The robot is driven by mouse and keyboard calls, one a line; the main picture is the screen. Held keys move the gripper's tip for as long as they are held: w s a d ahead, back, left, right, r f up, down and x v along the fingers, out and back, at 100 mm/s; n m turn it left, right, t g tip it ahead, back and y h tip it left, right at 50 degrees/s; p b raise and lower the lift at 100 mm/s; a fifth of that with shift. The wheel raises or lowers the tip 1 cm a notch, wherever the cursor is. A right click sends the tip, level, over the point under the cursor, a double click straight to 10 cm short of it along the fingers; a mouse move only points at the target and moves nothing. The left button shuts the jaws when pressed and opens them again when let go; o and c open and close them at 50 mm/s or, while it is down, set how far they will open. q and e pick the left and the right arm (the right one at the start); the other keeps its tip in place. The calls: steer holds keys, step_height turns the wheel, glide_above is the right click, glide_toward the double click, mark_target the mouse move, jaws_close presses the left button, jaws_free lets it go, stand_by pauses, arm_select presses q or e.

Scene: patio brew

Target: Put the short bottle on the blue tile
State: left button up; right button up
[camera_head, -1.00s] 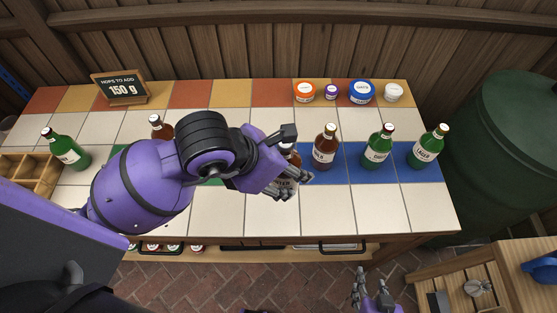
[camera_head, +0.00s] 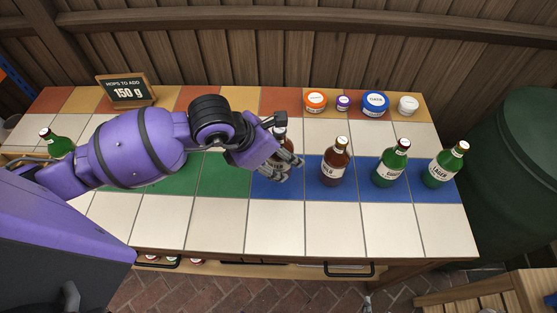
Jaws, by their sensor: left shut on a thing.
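My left gripper (camera_head: 290,163) is shut on a brown bottle (camera_head: 279,134). Its cap and neck show above the fingers, while the hand hides most of its body. The bottle is over or on the leftmost blue tile (camera_head: 262,190); I cannot tell whether its base touches. To its right, a brown bottle (camera_head: 334,163), a green bottle (camera_head: 390,166) and a green lager bottle (camera_head: 445,166) stand upright on the other blue tiles. Only a tiny grey tip of my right gripper (camera_head: 367,304) shows at the bottom edge.
Green tiles (camera_head: 223,174) lie left of the blue ones. A green bottle (camera_head: 57,143) stands at far left. A hops sign (camera_head: 125,91) and several lidded jars, one with a blue lid (camera_head: 376,101), stand at the back. The front white tiles (camera_head: 330,226) are clear.

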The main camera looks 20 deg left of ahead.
arm_select(q)
steer(key=shift+w+a+f, duration=0.2)
steer(key=shift+w+f, duration=0.25)
steer(key=shift+w+a+f, duration=0.15)
steer(key=shift+w+f, duration=0.25)
steer(key=shift+f, duration=0.05)
steer(key=shift+w+a+f, duration=0.1)
steer(key=shift+w+f, duration=0.15)
steer(key=shift+f, duration=0.1)
steer(key=shift+w+f, duration=0.15)
steer(key=shift+f, duration=1.55)
arm_select(e)
steer(key=shift+s+f, duration=0.3)
steer(key=shift+s, duration=0.3)
arm_select(q)
steer(key=shift+f, duration=0.1)
steer(key=shift+f, duration=0.15)
steer(key=o, duration=1.7)
